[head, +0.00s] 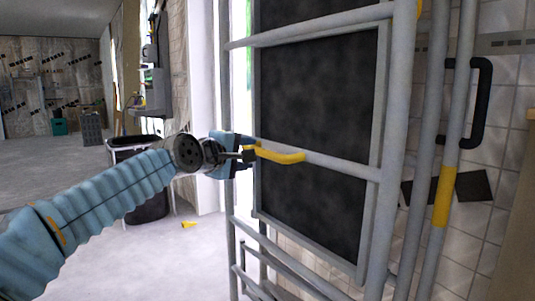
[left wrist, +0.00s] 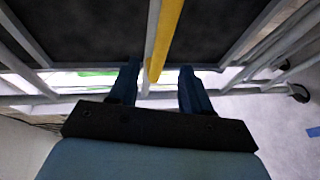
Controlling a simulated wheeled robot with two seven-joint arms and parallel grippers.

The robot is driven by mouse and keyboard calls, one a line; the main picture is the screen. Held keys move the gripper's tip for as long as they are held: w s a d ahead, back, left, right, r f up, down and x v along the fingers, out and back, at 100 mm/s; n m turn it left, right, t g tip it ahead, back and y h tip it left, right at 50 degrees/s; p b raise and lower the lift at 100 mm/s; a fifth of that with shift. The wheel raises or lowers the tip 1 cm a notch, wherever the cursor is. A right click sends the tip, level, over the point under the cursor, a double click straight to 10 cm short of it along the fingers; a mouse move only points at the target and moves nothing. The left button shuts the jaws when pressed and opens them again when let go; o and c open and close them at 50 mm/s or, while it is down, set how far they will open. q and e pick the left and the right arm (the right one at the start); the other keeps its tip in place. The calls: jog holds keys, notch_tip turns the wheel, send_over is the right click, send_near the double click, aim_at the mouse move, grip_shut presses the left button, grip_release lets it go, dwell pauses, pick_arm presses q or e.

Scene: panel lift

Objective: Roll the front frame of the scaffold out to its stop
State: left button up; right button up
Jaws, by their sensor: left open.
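The scaffold's front frame (head: 397,130) is made of grey tubes and stands at the right of the head view. A yellow handle (head: 280,156) sits on its middle rail. My left gripper (head: 248,153) is at the handle's left end. In the left wrist view, the two dark blue fingers (left wrist: 158,85) are apart, with the yellow handle (left wrist: 166,35) running up from between them. Whether they touch it cannot be told. My right gripper is not in view.
Dark panels (head: 318,95) stand behind the tubes. A black handle (head: 483,102) is on the tiled wall side at right. A black bin (head: 146,205) stands behind my left arm. The floor at left is mostly clear, with a small yellow piece (head: 188,225) on it.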

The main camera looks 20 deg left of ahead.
aim_at(260, 153)
pick_arm(q)
jog(key=p+x, duration=0.1)
jog(key=x, duration=0.8)
jog(key=shift+w+d+f, duration=0.1)
jog(key=shift+w+f, duration=0.05)
jog(key=shift+w, duration=0.2)
grip_shut()
